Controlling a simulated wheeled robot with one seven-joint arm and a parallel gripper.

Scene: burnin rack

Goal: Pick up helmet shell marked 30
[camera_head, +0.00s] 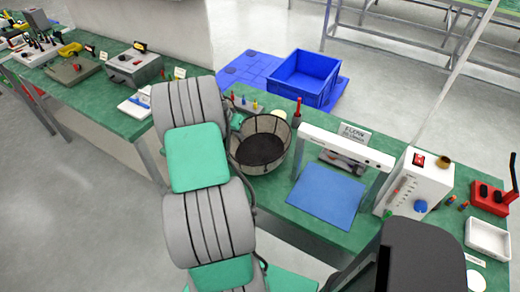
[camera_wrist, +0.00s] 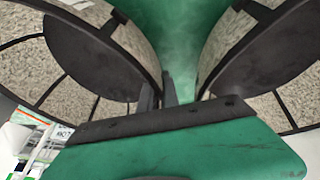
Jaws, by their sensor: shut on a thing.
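A bowl-shaped shell (camera_head: 262,150) with a dark rim, dark bottom and mesh-like wall is at the bench's back edge, right of my arm. No number is readable on it. In the wrist view, a curved shell part (camera_wrist: 95,62) with speckled panels and dark ribs fills the left, and a similar curved part (camera_wrist: 275,50) fills the right. I cannot tell whether they are one shell. My gripper (camera_wrist: 160,95) is between them, with its narrow fingers close together at the left part's rim. The gripped spot is mostly hidden. In the head view my arm hides the gripper.
A blue mat (camera_head: 326,196) under a white frame (camera_head: 345,148) and a white control box (camera_head: 415,185) stand to the right on the green bench. Small coloured tools (camera_head: 245,103) are behind the shell. A blue crate (camera_head: 302,78) is on the floor beyond.

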